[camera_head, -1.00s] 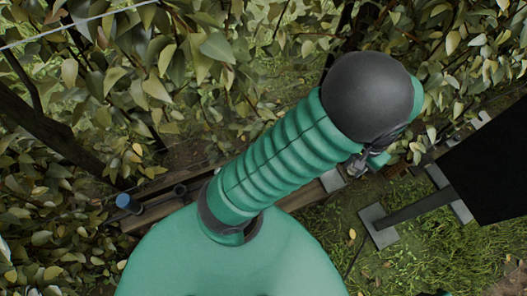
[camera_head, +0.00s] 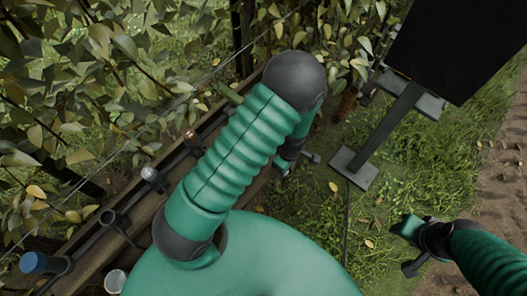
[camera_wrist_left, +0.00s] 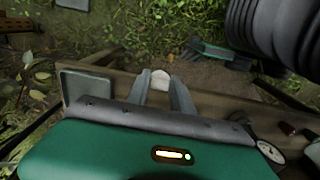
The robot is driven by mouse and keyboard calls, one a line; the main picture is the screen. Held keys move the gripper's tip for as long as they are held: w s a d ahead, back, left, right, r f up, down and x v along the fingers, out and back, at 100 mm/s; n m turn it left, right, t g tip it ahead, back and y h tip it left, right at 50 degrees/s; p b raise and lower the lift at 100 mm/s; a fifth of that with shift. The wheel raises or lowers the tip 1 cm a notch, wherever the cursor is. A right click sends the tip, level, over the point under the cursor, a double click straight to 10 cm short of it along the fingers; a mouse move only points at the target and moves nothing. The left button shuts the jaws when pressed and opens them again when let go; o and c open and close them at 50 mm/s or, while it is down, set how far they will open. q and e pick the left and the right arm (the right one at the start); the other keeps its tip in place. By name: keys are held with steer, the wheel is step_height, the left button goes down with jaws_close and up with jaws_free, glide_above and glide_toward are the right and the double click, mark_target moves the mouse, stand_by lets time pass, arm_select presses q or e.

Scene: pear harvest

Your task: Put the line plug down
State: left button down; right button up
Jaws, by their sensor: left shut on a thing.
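In the left wrist view my left gripper (camera_wrist_left: 163,92) is shut on a small pale piece, taken as the line plug (camera_wrist_left: 160,79), which shows between its fingertips. The plug appears over a wooden plank (camera_wrist_left: 215,103); I cannot tell whether it touches it. In the head view my left arm crosses the middle and hides most of that hand and the plug.
A wooden rail at the left carries a blue cap (camera_head: 34,262), a dark ring holder (camera_head: 109,218), a silver knob (camera_head: 149,174) and a copper-coloured fitting (camera_head: 190,136). A round gauge (camera_wrist_left: 270,151) shows in the wrist view. A black panel (camera_head: 455,45) stands upper right.

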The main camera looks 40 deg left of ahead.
arm_select(q)
steer(key=a, duration=0.1)
steer(key=w+a, duration=0.1)
steer(key=a, duration=0.1)
steer(key=w+a+f+b, duration=0.1)
steer(key=shift+w+a, duration=0.15)
steer(key=shift+a, duration=0.25)
steer(key=a, duration=0.1)
steer(key=w+a, duration=0.1)
steer(key=a, duration=0.1)
steer(key=a+b, duration=0.1)
steer(key=a, duration=0.1)
steer(key=shift+w+f, duration=0.3)
step_height(320, 180, down, 3)
steer(key=shift+r+b, duration=0.1)
steer(key=shift+b, duration=0.75)
steer(key=shift+d+f, duration=0.15)
steer(key=shift+f, duration=0.05)
steer(key=shift+d+r, duration=0.15)
arm_select(e)
steer(key=f, duration=0.4)
steer(key=shift+d+f, duration=0.15)
steer(key=shift+d, duration=0.1)
arm_select(q)
steer(key=c, duration=1.1)
jaws_free()
steer(key=shift+a+f, duration=0.2)
arm_select(e)
steer(key=shift+a, duration=0.2)
